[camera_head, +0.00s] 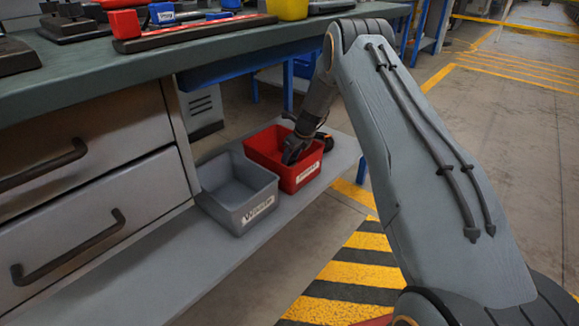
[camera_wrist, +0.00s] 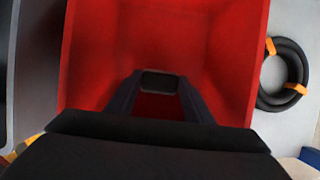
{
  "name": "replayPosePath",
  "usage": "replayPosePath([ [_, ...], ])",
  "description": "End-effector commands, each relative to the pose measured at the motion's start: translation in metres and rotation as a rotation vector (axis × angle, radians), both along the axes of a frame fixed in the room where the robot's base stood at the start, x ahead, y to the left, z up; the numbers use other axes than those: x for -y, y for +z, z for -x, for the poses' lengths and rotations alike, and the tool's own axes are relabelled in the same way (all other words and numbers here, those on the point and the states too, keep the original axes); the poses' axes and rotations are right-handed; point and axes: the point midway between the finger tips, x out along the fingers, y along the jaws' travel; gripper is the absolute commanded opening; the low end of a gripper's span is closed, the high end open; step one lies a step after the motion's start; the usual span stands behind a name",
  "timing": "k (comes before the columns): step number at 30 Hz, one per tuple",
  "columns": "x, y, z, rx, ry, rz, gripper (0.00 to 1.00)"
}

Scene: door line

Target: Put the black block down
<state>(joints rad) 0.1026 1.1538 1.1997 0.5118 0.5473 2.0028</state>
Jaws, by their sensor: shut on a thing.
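A black block (camera_wrist: 158,82) shows between my fingertips in the wrist view, as a dark rounded rectangle. My gripper (camera_wrist: 158,90) is shut on it. The gripper reaches down into the red bin (camera_head: 268,167), which fills most of the wrist view (camera_wrist: 90,60). In the head view my gripper (camera_head: 291,153) is at the bin's opening, near its right side, and the block is hidden. The bin floor around the block looks bare. I cannot tell whether the block touches it.
A grey bin (camera_head: 228,208), seemingly empty, stands left of the red bin on the low shelf (camera_head: 175,255). A black coil with orange ties (camera_wrist: 285,75) lies right of the red bin. The bench top (camera_head: 100,70) overhangs at left, above drawers (camera_head: 85,215).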

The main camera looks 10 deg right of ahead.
Motion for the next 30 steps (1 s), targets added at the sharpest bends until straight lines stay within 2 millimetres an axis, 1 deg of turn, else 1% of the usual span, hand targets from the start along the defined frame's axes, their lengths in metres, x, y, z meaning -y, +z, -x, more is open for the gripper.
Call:
replayPosePath([
  [1,0.0,-0.013,0.0,-0.002,0.0,-0.001,0.11],
  [4,0.0,-0.025,-0.001,0.0,-0.001,0.0,0.11],
  [16,0.0,-0.03,0.0,0.0,0.0,0.0,0.11],
  [17,0.0,-0.031,0.0,-0.001,0.0,0.001,0.48],
  [18,0.0,-0.03,0.0,-0.001,0.0,0.001,0.55],
  [20,0.0,-0.03,0.0,-0.001,0.0,0.001,0.65],
  [30,0.0,-0.027,0.0,0.0,0.0,0.0,0.65],
])
